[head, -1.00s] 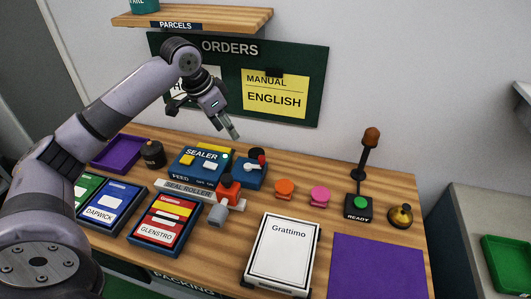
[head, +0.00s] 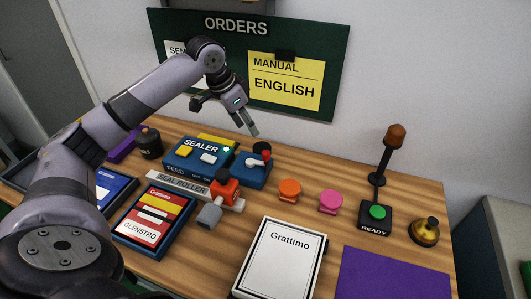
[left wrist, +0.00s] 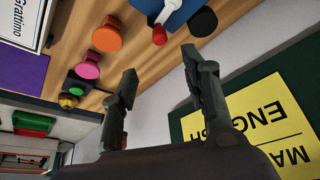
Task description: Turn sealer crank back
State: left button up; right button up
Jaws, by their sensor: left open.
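The sealer (head: 200,152) is a blue box with yellow and white buttons and a lit green lamp, standing towards the back of the table. Its crank (head: 256,161) is a white arm with a red knob, on a blue block at the sealer's right side. In the left wrist view the red crank knob (left wrist: 159,36) shows at the top, beyond the fingers. My left gripper (head: 254,131) is above and behind the crank, apart from it. In the left wrist view its two fingers (left wrist: 158,83) are spread with nothing between them. My right gripper is out of view.
A seal roller (head: 180,184) with a red and grey part lies in front of the sealer. Orange (head: 289,189) and pink (head: 331,201) knobs stand to the right. A white Grattimo box (head: 283,260) is in front. The orders board (head: 210,50) is behind my gripper.

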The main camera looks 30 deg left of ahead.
aim_at(264, 152)
pick_arm(q)
jog(key=p+x, duration=0.1)
jog(key=x, duration=1.3)
jog(key=shift+w+d+f, duration=0.1)
jog(key=shift+w+f, duration=0.1)
jog(key=shift+f, duration=0.15)
jog(key=shift+c, duration=0.4)
grip_shut()
